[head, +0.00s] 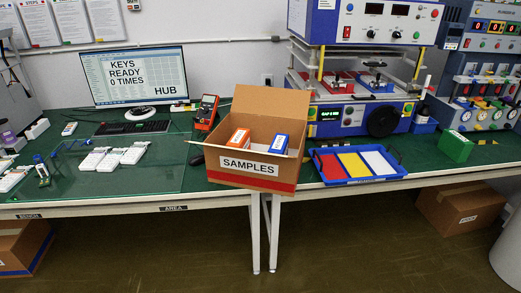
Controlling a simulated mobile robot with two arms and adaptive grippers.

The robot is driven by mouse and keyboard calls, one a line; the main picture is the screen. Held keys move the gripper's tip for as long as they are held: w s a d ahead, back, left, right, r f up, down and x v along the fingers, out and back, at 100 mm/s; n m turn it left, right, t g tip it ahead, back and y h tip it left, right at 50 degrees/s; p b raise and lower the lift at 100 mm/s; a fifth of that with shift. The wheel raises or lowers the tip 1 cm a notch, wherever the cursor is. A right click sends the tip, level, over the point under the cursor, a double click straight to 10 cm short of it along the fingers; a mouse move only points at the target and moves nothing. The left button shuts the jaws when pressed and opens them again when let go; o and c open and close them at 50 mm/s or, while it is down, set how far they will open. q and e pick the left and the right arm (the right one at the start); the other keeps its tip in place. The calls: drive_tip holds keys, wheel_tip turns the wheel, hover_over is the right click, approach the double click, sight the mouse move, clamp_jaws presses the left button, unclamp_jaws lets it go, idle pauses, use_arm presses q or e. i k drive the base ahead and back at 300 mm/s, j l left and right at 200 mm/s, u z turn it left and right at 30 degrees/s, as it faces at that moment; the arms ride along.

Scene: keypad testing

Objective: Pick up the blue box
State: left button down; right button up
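A small blue box (279,144) with a white label stands inside the open cardboard carton (236,181) labelled SAMPLES. An orange box (239,138) with a white label stands to its left in the same carton. The lower parts of both boxes are hidden by the carton's front wall. The carton sits at the front edge of the green bench, where two tables meet. Neither of my grippers is in view.
A blue tray (361,181) with red, yellow and white sections lies right of the carton. A blue test machine (356,117) stands behind it. A multimeter (206,111) and monitor (134,76) are behind left. A green box (456,147) is farther right.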

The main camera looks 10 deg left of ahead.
sight(279, 144)
drive_tip(key=i+l+u, duration=0.25)
drive_tip(key=u, duration=0.2)
drive_tip(key=i+l+u, duration=0.2)
drive_tip(key=l+u, duration=0.2)
